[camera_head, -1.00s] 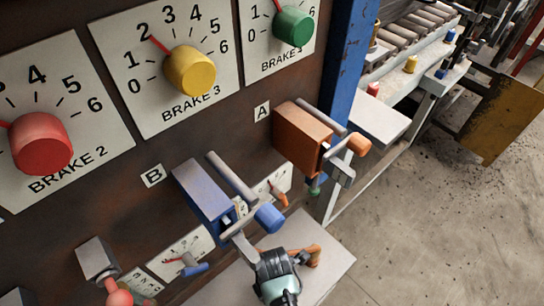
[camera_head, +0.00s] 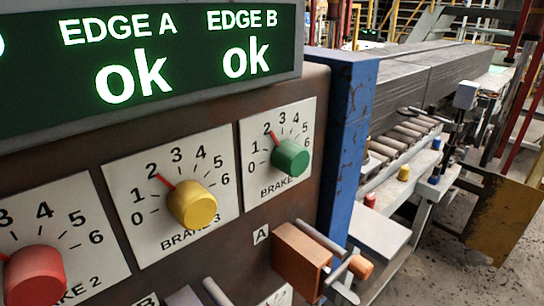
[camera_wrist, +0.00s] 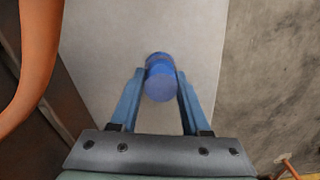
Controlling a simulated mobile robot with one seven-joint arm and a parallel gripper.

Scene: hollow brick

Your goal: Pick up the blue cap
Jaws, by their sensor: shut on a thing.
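A short blue cylinder, the blue cap (camera_wrist: 160,82), sits between the fingertips of my gripper (camera_wrist: 160,76) in the wrist view. The two blue fingers touch its sides, and the gripper is shut on it. A pale flat surface lies behind the cap; I cannot tell whether the cap touches it. My gripper is out of the head view. Another small blue piece (camera_head: 434,178) stands on the pale rail at the right of the head view.
A large orange curved piece (camera_wrist: 28,62) is close at the left of the wrist view. The pale surface (camera_wrist: 205,55) borders concrete floor (camera_wrist: 270,70). A brown block with handle marked A (camera_head: 300,258), a blue post (camera_head: 352,140) and dials, including yellow (camera_head: 192,204), show in the head view.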

